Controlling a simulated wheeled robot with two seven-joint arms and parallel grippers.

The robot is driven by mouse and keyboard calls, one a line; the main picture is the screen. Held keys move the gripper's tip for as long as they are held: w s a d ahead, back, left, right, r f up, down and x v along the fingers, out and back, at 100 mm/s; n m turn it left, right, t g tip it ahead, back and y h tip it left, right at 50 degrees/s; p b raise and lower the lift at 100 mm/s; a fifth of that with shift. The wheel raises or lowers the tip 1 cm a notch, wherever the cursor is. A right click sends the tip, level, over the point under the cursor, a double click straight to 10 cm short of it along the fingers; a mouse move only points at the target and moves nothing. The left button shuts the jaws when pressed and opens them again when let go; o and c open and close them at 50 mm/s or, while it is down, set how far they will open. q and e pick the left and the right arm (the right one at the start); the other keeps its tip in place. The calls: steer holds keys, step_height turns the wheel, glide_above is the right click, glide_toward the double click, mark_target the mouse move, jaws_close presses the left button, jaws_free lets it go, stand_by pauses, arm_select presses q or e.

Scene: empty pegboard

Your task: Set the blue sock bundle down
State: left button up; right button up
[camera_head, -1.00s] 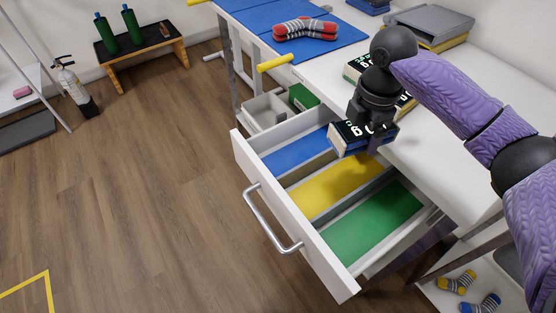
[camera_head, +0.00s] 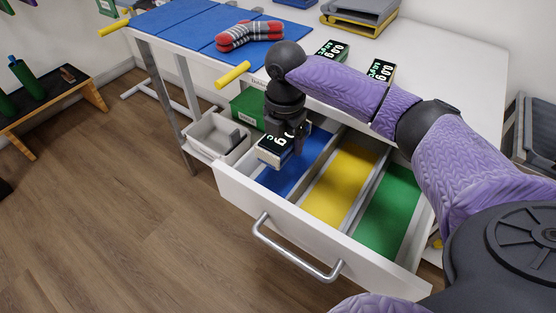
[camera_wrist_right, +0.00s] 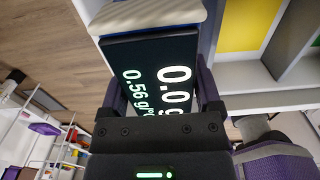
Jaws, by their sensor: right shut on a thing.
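My right gripper (camera_head: 285,142) points down, shut on a small box with a black face and lit white digits, like a scale (camera_head: 270,150). In the right wrist view the scale (camera_wrist_right: 155,75) sits between the fingers, with a pale, bluish end. It appears at the left side of the open drawer (camera_head: 300,218), by its blue compartment (camera_head: 285,178); its height above it is unclear. No blue sock bundle shows now. A red and grey sock bundle (camera_head: 250,34) lies on the blue mat (camera_head: 180,22). My left gripper is out of view.
The drawer also has a yellow (camera_head: 340,185) and a green compartment (camera_head: 388,210), both empty where visible. Two similar scales (camera_head: 381,71) stand on the white table (camera_head: 440,60). A grey bin (camera_head: 215,137) and a green box (camera_head: 246,108) are left of the drawer.

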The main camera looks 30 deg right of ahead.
mark_target(284, 174)
arm_select(q)
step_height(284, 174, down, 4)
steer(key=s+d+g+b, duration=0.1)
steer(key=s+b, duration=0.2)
steer(key=b, duration=0.1)
arm_select(e)
step_height(284, 174, down, 9)
steer(key=shift+f, duration=0.15)
steer(key=shift+r, duration=0.2)
steer(key=o, duration=1.3)
steer(key=shift+c, duration=0.2)
steer(key=shift+r+p, duration=0.2)
steer(key=shift+p, duration=0.1)
step_height(284, 174, up, 12)
steer(key=p, duration=0.5)
steer(key=shift+f+p, duration=0.2)
steer(key=shift+p, duration=0.1)
steer(key=shift+r, duration=0.15)
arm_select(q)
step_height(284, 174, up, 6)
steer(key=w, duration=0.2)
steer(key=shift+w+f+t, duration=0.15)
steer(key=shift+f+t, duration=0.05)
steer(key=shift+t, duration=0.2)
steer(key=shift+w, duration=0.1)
